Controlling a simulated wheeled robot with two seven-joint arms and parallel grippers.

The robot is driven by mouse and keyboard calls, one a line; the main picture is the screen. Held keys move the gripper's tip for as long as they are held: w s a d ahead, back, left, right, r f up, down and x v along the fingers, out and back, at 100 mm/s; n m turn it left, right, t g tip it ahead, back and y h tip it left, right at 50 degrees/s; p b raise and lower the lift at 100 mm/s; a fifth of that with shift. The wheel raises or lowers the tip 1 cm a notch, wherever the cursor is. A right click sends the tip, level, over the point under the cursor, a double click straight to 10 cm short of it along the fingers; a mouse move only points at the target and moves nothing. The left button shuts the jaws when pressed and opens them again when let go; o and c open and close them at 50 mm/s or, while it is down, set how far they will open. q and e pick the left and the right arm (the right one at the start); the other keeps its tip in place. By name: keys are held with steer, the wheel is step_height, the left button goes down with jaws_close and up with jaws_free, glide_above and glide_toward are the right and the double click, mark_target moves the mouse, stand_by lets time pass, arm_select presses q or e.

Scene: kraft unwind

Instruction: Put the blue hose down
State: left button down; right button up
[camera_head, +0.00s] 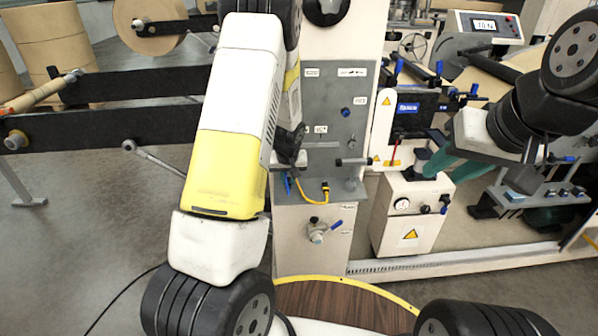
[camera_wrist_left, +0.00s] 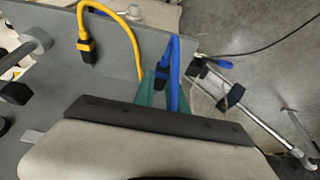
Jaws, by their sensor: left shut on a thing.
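The blue hose (camera_wrist_left: 173,52) is a short bent hose with a black end piece, and it shows in the left wrist view between the teal fingers of my left gripper (camera_wrist_left: 160,82). The gripper is shut on it near the panel's edge. In the head view a bit of the blue hose (camera_head: 288,184) shows beside the grey panel, and my left arm hides most of that gripper. My right gripper (camera_head: 437,166) has teal fingers that look apart, with nothing seen between them, in front of the machine on the right.
A yellow hose (camera_head: 324,190) with a black end hangs at the grey panel (camera_head: 335,115) and also shows in the left wrist view (camera_wrist_left: 85,25). Kraft rolls (camera_head: 152,22) are at the upper left. Open floor lies left.

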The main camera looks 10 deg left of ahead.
mark_target(288, 180)
arm_select(q)
steer(key=shift+w+a, duration=0.15)
steer(key=shift+w, duration=0.45)
steer(key=shift+w+f, duration=0.2)
steer(key=shift+f, duration=1.6)
steer(key=shift+f, duration=0.1)
steer(key=c, duration=1.3)
jaws_free()
steer(key=shift+c, duration=0.2)
